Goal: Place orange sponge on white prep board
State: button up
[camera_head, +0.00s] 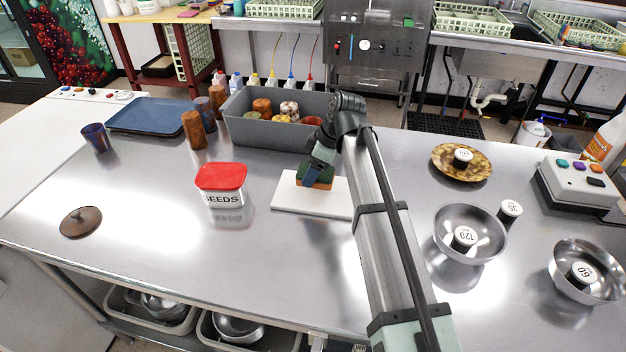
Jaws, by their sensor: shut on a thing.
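The white prep board (290,201) lies flat on the steel table, near the middle of the view. My gripper (316,172) reaches down over the board's far part and is shut on the orange sponge (317,185). The sponge shows as a small orange strip below the dark green fingers, over the board. I cannot tell whether its underside touches the board or is slightly above it. My arm hides the board's right end.
A red-lidded seeds tub (221,185) stands left of the board. A grey bin (235,128) with several round items is behind it. Brown cups (194,131) and a blue tray (152,116) are farther left. Steel bowls (452,219) stand right of my arm. The table's front middle is clear.

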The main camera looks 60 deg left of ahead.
jog(key=shift+f, duration=1.9)
jog(key=o, duration=1)
jog(key=v, duration=1.2)
jog(key=shift+r, duration=0.1)
